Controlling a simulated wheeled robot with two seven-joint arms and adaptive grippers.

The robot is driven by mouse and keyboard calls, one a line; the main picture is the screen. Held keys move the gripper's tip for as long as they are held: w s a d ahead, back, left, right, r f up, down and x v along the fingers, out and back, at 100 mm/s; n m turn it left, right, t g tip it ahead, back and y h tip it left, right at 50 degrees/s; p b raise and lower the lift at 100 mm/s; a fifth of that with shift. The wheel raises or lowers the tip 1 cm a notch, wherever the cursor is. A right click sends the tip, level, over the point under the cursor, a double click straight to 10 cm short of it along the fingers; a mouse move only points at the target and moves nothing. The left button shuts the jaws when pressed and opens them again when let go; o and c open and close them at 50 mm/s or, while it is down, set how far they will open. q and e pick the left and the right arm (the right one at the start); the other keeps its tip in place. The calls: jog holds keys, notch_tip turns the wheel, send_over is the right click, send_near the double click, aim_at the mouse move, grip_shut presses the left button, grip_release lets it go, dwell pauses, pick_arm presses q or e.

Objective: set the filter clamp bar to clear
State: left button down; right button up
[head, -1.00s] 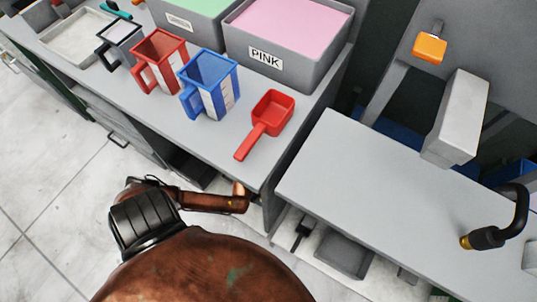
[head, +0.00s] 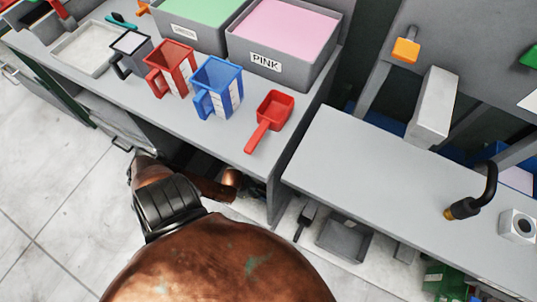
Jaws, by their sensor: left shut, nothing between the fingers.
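I cannot make out for certain which part is the filter clamp bar. On the grey press at the right, an orange-tipped lever (head: 406,50) sticks out of the back panel above a pale grey block (head: 433,106). A black curved handle (head: 482,194) with a brass end rises over the grey bench at the right. My left arm is copper-coloured and reaches up from the bottom. My left gripper (head: 254,187) is low beside the counter's front edge, mostly in shadow. It is shut and empty, well away from the lever and the handle. My right gripper is out of view.
The left counter (head: 160,120) holds red (head: 172,68) and blue (head: 217,88) jugs, a dark jug, a red scoop (head: 270,120) and bins labelled PINK (head: 282,70) and green. The grey bench (head: 375,165) is mostly clear. A grey tray (head: 344,240) sits below it.

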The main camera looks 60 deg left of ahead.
pick_arm(q)
jog(key=shift+s+a+m+h, duration=0.15)
jog(key=shift+s+a+m, duration=0.05)
jog(key=shift+s+m, duration=0.3)
jog(key=shift+s+a+m+h, duration=0.2)
jog(key=shift+s+m, duration=0.15)
jog(key=shift+m, duration=0.15)
jog(key=s+a+p, duration=0.1)
jog(key=s+a, duration=0.2)
jog(key=s, duration=0.2)
jog(key=shift+a+m+g+p, duration=0.25)
jog(key=shift+m+g+p, duration=0.05)
jog(key=shift+m+p, duration=0.1)
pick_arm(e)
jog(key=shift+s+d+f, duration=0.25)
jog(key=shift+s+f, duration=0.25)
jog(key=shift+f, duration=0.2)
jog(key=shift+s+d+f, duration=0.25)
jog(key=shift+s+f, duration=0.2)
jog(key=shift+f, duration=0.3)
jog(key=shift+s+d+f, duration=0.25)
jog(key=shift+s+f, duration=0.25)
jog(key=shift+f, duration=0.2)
